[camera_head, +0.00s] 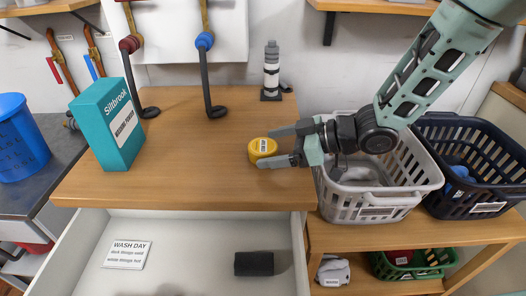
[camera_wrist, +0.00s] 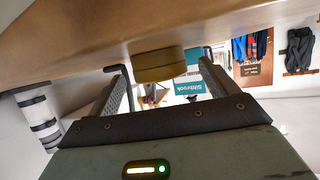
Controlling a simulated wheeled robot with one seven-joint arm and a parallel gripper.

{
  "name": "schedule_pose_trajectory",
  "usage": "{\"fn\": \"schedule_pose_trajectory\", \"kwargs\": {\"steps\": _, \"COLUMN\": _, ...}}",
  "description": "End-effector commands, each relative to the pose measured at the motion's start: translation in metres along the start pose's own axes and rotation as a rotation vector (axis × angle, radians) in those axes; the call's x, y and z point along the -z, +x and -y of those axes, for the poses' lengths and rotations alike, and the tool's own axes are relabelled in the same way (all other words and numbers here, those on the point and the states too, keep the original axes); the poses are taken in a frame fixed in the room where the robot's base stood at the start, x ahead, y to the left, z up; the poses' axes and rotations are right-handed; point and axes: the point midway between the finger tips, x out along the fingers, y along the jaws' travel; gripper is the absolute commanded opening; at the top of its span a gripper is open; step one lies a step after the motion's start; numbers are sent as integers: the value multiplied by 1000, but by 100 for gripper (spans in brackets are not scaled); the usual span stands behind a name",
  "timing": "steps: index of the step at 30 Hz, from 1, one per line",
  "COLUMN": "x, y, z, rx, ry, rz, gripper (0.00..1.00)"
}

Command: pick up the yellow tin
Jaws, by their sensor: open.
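The yellow tin (camera_head: 262,149) is small and round with a pale label, and it stands on the wooden counter near its right side. My gripper (camera_head: 280,146) reaches in from the right in the head view, with its fingers open and level beside the tin. One finger shows behind the tin and one in front of it. In the wrist view the tin (camera_wrist: 158,65) appears at the far end of the gap between the fingers (camera_wrist: 124,88). I cannot tell whether either finger touches it.
A teal Siltbrook box (camera_head: 108,125) stands at the counter's left. Two hooked pipes with red and blue valves (camera_head: 204,40) stand at the back. A grey-and-white bottle (camera_head: 271,70) is behind the tin. A white basket (camera_head: 345,205) and dark basket (camera_head: 480,195) sit right, below my arm. An open drawer (camera_head: 200,240) is in front.

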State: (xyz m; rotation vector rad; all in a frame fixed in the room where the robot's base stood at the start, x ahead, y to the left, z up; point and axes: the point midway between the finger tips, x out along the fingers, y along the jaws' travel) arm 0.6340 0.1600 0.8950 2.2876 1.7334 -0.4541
Motion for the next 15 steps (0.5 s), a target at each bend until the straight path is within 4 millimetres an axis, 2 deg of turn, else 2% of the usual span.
{"fn": "schedule_pose_trajectory", "kwargs": {"steps": 3, "x": -2, "y": 18, "z": 1, "rx": 2, "ry": 0, "rz": 1, "gripper": 86}}
{"fn": "schedule_pose_trajectory", "kwargs": {"steps": 6, "x": -2, "y": 27, "z": 1, "rx": 1, "ry": 0, "rz": 1, "gripper": 86}}
{"fn": "schedule_pose_trajectory", "kwargs": {"steps": 14, "x": -1, "y": 29, "z": 0, "rx": 0, "ry": 0, "rz": 1, "gripper": 86}}
{"fn": "schedule_pose_trajectory", "kwargs": {"steps": 15, "x": -1, "y": 29, "z": 0, "rx": 0, "ry": 0, "rz": 1, "gripper": 77}}
